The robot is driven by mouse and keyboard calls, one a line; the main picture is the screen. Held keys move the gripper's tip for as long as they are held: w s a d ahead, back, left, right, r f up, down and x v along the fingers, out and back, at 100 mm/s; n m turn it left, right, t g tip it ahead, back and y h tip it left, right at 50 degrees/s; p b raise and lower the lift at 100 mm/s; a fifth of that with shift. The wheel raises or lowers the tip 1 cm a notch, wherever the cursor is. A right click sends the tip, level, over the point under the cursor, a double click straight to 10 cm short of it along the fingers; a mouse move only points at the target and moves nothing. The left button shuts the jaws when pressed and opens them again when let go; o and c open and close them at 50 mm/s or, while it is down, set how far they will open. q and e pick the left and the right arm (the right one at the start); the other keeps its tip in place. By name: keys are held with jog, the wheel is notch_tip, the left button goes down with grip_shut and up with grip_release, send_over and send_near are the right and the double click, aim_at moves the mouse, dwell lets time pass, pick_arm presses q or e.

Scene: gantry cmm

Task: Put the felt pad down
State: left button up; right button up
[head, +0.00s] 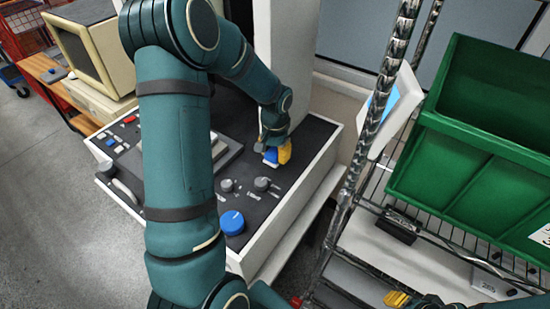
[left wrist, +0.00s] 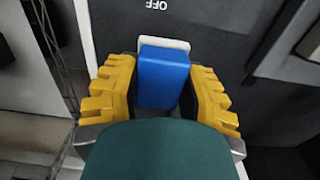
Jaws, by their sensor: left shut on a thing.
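My left gripper (head: 277,152) is over the dark control panel (head: 313,140), near its far right edge. Its yellow fingers (left wrist: 160,90) are shut on a blue block (left wrist: 163,78), one finger on each side. The blue block also shows in the head view (head: 271,156). A white rounded edge shows behind it, by the panel's OFF label; I cannot tell whether the block touches the panel. I cannot tell whether this block is the felt pad, and no other thing is clearly one. Only yellow fingertips of my right gripper (head: 397,298) show at the bottom edge.
Grey knobs (head: 262,184) and a large blue knob (head: 232,222) stand on the panel. A metal rack post (head: 378,105) rises to its right. A green bin (head: 480,125) sits on the wire rack. A beige monitor (head: 90,50) is at the back left.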

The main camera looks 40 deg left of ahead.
aim_at(275, 160)
pick_arm(q)
jog(key=shift+w+a, duration=0.15)
jog(key=shift+w, duration=0.1)
jog(key=shift+f, duration=1.8)
jog(key=o, duration=1)
jog(key=shift+f+b, duration=0.15)
jog(key=shift+b, duration=0.15)
jog(key=shift+c, duration=0.2)
